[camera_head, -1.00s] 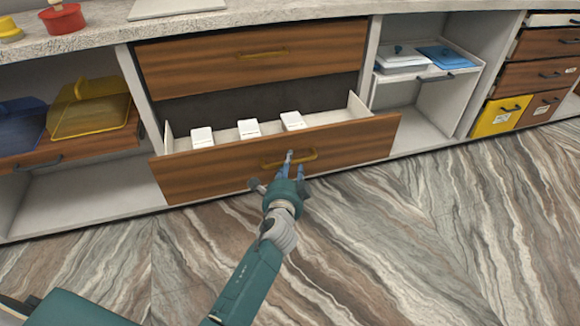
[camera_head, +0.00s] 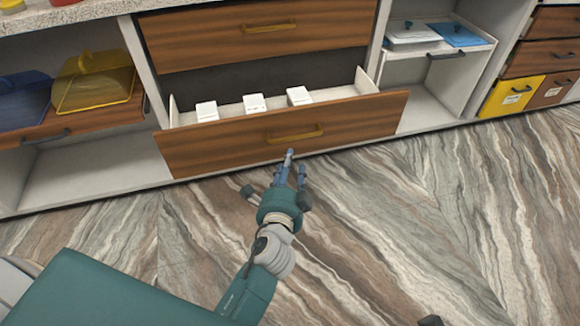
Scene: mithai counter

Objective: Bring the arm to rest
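My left gripper (camera_head: 294,168) is in front of the pulled-out lower drawer (camera_head: 220,150), below its yellow handle (camera_head: 294,134). Its blue-grey fingers stand a little apart, with nothing between them, and are clear of the handle. The arm comes up from the bottom left, over the floor. The drawer holds three white boxes, at left (camera_head: 207,111), middle (camera_head: 254,103) and right (camera_head: 299,96). A small dark part (camera_head: 431,321) at the bottom edge looks like a piece of my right gripper; the rest is out of frame.
The upper drawer (camera_head: 200,40) is shut. A yellow-lidded tray (camera_head: 95,80) and a blue one (camera_head: 22,100) sit in the left bay. White (camera_head: 412,33) and blue (camera_head: 455,35) lidded containers sit in the right bay. The marbled floor (camera_head: 400,230) in front is clear.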

